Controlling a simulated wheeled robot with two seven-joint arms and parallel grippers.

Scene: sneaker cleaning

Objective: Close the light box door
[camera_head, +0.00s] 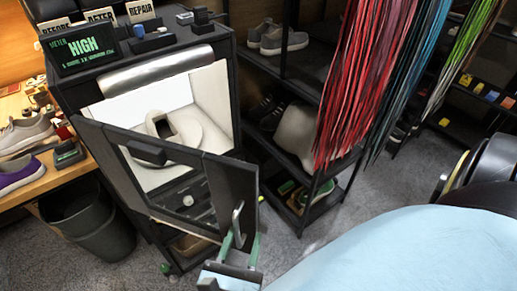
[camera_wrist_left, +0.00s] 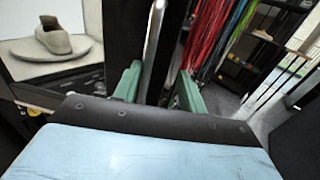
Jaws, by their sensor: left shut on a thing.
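The light box (camera_head: 143,82) is a black cabinet with a bright white interior at the left of the head view. Its black-framed door (camera_head: 232,185) stands ajar in front of the opening, with a window in it. A silver bar handle (camera_head: 238,218) is at the door's right edge; it also shows in the left wrist view (camera_wrist_left: 154,45). My left gripper (camera_head: 241,246), with green fingers, is shut on the handle; in the left wrist view the fingers (camera_wrist_left: 158,88) lie on either side of the bar. A beige shoe (camera_head: 172,128) sits inside the box. My right gripper is not in view.
A shelf rack (camera_head: 290,80) with shoes stands right of the box, with red and other coloured laces (camera_head: 370,70) hanging beside it. A dark bin (camera_head: 95,225) stands at lower left. A sign reading HIGH (camera_head: 85,48) is on top of the box.

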